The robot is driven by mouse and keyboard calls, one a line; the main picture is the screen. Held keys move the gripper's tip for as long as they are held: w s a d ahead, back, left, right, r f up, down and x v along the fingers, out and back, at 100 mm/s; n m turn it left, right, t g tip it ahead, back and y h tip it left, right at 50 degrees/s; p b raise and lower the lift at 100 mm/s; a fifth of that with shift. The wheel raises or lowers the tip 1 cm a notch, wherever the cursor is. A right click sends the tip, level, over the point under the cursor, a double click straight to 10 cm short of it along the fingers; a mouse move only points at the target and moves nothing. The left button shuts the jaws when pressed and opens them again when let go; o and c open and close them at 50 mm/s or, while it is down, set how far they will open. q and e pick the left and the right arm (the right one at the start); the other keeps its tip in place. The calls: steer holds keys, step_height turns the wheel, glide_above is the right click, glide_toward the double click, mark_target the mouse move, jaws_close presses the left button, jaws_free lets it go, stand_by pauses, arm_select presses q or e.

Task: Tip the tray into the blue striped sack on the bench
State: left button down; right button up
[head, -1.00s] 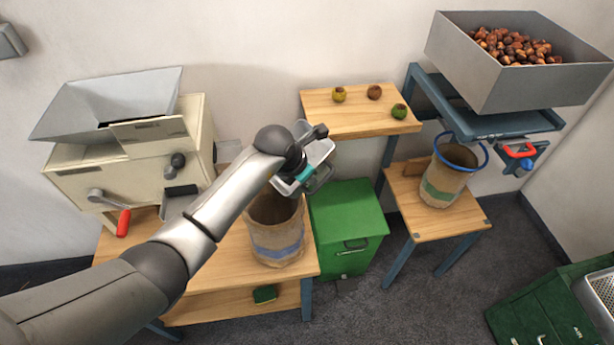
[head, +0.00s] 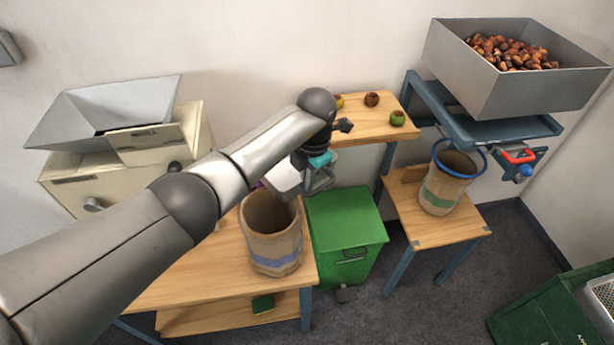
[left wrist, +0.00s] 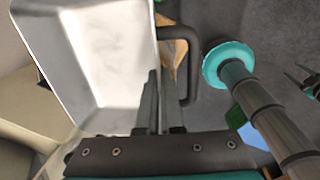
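At the wrist view's right edge, dark prongs may be my right gripper.
A beige machine with a hopper (head: 110,110) stands left on the bench. A green bin (head: 345,235) is right of the sack. A green striped sack (head: 442,190) stands on a stool below a big chestnut bin (head: 500,95). A small shelf (head: 365,130) holds fruit-like balls.

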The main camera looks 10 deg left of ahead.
arm_select(q)
steer(key=s+r, duration=0.5)
steer(key=shift+d+r, duration=0.25)
steer(key=shift+r, duration=0.15)
arm_select(e)
steer(key=shift+r, duration=0.55)
